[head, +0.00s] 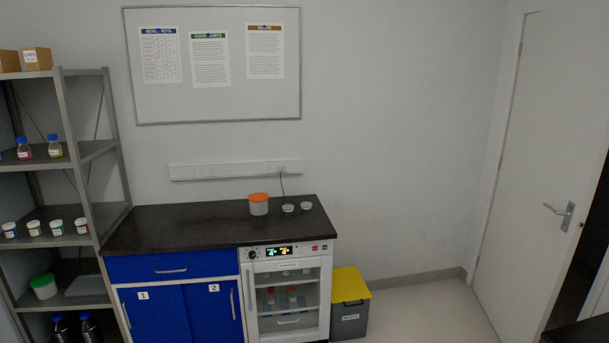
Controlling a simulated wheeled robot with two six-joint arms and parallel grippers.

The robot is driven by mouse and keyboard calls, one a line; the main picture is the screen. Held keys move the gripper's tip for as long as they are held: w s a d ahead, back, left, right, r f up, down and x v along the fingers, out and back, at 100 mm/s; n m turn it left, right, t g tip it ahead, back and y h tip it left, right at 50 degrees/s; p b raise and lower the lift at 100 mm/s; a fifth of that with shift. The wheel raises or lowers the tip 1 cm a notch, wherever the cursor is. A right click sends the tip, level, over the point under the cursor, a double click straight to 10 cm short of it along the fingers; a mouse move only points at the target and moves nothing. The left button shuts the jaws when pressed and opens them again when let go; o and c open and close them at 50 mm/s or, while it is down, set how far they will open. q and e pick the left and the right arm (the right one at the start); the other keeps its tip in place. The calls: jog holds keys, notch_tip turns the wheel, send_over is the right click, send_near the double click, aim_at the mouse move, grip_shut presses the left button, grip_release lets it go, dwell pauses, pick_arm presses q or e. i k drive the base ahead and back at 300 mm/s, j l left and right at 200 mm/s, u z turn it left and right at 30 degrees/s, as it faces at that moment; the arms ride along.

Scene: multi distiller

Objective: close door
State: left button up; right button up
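A white room door (525,170) stands at the right, with a silver lever handle (562,213) near its right edge. A dark gap shows beyond that edge, so this door stands open. The white appliance with a glass door (288,295) under the counter looks shut, with bottles and small items visible behind the glass. The blue cupboard doors marked 1 (152,315) and 2 (212,308) look shut. Which door the task means cannot be told. Neither gripper is in view.
The dark counter (180,228) bears an orange-lidded jar (259,204) and two small white dishes. A grey bin with a yellow lid (349,318) stands beside the appliance. Shelving (93,160) stands at the left. The floor (425,312) before the white door looks clear.

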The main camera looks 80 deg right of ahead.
aim_at(557, 146)
jog(key=z, duration=4.15)
jog(key=i+j, duration=0.3)
jog(key=i, duration=0.3)
jog(key=i+j+z, duration=0.1)
jog(key=i+j, duration=0.2)
jog(key=i, duration=0.35)
jog(key=i+j, duration=0.4)
jog(key=i, duration=0.2)
jog(key=i+j+z, duration=0.1)
jog(key=i+j, duration=0.25)
jog(key=i, duration=0.25)
jog(key=i+j, duration=0.4)
jog(key=i, duration=0.2)
jog(key=i+j+z, duration=0.1)
jog(key=i+j, duration=0.3)
jog(key=i, duration=0.2)
